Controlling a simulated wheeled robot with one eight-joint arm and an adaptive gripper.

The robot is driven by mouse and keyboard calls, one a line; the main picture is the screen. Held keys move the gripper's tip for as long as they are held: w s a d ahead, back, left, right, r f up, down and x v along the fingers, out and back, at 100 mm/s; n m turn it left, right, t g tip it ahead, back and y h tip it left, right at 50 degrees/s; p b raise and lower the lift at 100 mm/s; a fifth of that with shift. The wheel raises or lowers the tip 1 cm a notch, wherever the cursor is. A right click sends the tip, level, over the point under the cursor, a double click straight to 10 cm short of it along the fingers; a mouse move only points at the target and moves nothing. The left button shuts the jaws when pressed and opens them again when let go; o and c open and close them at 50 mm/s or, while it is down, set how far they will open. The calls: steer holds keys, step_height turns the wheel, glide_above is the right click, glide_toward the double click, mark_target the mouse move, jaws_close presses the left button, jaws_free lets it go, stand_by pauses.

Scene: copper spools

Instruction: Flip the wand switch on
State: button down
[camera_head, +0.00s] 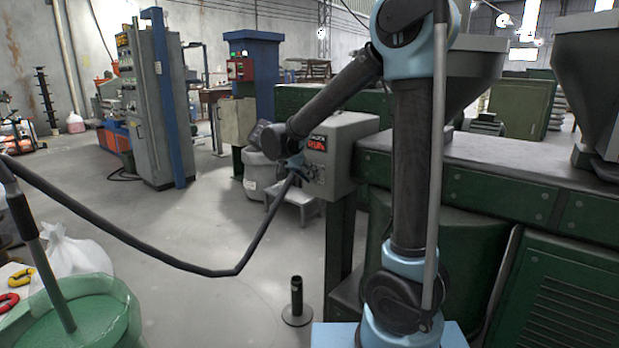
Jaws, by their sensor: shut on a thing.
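A long dark wand (262,230) slants down from my gripper (296,170) to a bend near the floor. From the bend a dark hose (120,232) runs up and left out of the frame. My gripper is small in view, and its fingers are shut on the upper end of the wand. It is beside the left face of a grey box (352,140) with a black and red "RUN" sign (318,142). Small dark parts show on the box below the sign. I cannot make out a switch on the wand; the gripper and distance hide such detail.
A green machine (560,205) with hoppers stands at the right. A black upright cylinder on a round base (296,318) stands on the floor. A green tub (85,310) and a white bag (75,252) are at lower left. The middle floor is open.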

steer(key=c, duration=1.4)
jaws_free()
steer(key=v, duration=1.2)
